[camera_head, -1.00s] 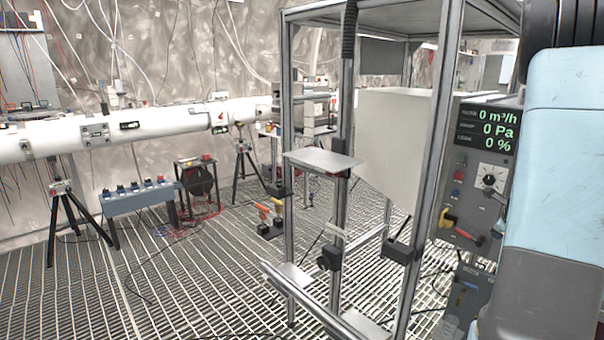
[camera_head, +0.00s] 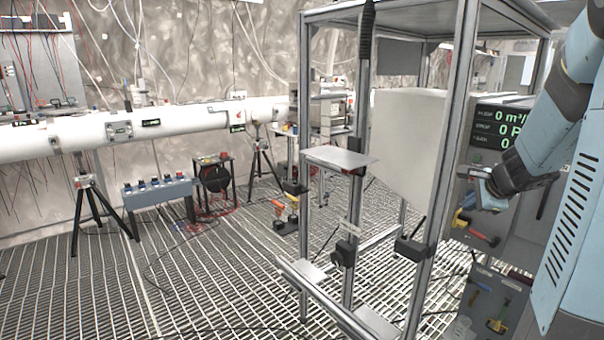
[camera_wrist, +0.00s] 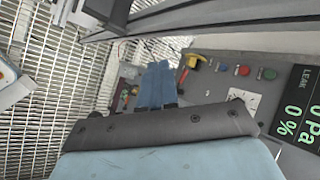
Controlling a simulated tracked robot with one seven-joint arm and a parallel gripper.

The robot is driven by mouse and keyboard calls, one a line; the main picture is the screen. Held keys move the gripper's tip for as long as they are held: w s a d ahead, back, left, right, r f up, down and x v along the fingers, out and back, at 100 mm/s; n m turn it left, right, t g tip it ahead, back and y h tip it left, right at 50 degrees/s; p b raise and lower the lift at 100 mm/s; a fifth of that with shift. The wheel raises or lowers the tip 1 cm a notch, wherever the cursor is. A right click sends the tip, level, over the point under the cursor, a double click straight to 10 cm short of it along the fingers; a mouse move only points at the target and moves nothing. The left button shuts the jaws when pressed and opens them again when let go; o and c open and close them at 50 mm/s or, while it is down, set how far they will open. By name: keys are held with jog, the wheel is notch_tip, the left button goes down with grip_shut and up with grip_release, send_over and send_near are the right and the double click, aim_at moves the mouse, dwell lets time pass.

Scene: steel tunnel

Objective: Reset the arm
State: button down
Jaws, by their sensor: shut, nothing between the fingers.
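My arm is light blue with dark grey joints and stands at the right of the head view, bent down in front of the control panel (camera_head: 497,150). My gripper (camera_wrist: 157,68) shows in the wrist view as two blue fingers beyond a dark grey cuff. The fingers are together with nothing between them. The panel also shows in the wrist view (camera_wrist: 215,92), to the right of the fingers, with a yellow handle, coloured buttons, a white dial and a green-lettered display. I cannot make out the fingertips clearly in the head view.
A metal frame (camera_head: 455,160) with a small shelf (camera_head: 340,158) stands left of my arm, close to it. A white pipe (camera_head: 185,120) on tripods runs along the back wall. A blue socket box (camera_head: 157,191) stands below it.

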jog(key=s+a+r+n+g+y, duration=0.1)
jog(key=s+a+r+n, duration=0.4)
jog(key=a, duration=0.3)
jog(key=s+a+r+n+y, duration=0.1)
jog(key=s+a+r+n, duration=0.1)
jog(key=s+a+n, duration=0.5)
jog(key=s+a+n+g+h, duration=0.1)
jog(key=s+a+n, duration=0.1)
jog(key=s+n, duration=0.2)
jog(key=s+a+r+n+h, duration=0.1)
jog(key=s+a+n, duration=0.2)
jog(key=s, duration=0.6)
jog(key=shift+s+a+n+g, duration=0.25)
jog(key=shift+n+g, duration=0.15)
jog(key=shift+n, duration=0.1)
